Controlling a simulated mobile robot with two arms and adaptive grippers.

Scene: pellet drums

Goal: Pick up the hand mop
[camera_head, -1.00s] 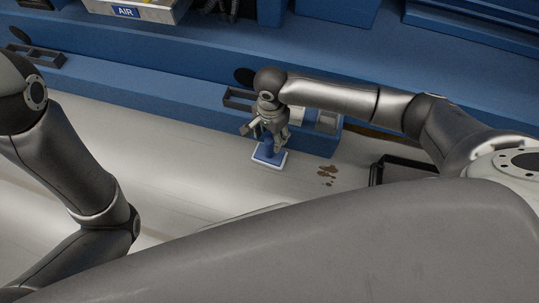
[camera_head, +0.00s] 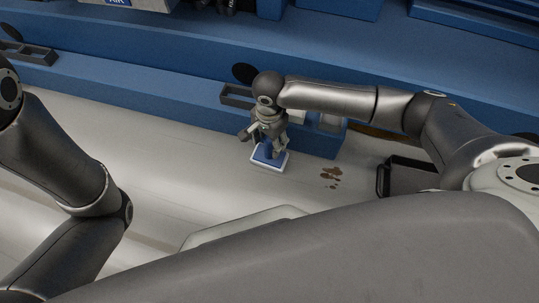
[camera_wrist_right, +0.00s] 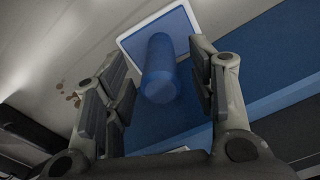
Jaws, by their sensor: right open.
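The hand mop (camera_head: 268,158) has a blue block and upright blue handle on a white-edged pad, and stands on the pale worktop. My right gripper (camera_head: 265,141) is directly above it, pointing down, and hides part of the handle. In the right wrist view the blue handle (camera_wrist_right: 159,70) stands between the two spread fingers of the right gripper (camera_wrist_right: 158,92), with a gap on each side. The right gripper is open. My left arm shows at the left of the head view, but its gripper is out of the picture.
Brown spots (camera_head: 332,176) lie on the worktop to the right of the mop. A dark tray (camera_head: 409,177) stands further right. A blue ledge (camera_head: 180,103) runs behind the mop. The worktop to the mop's left is clear.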

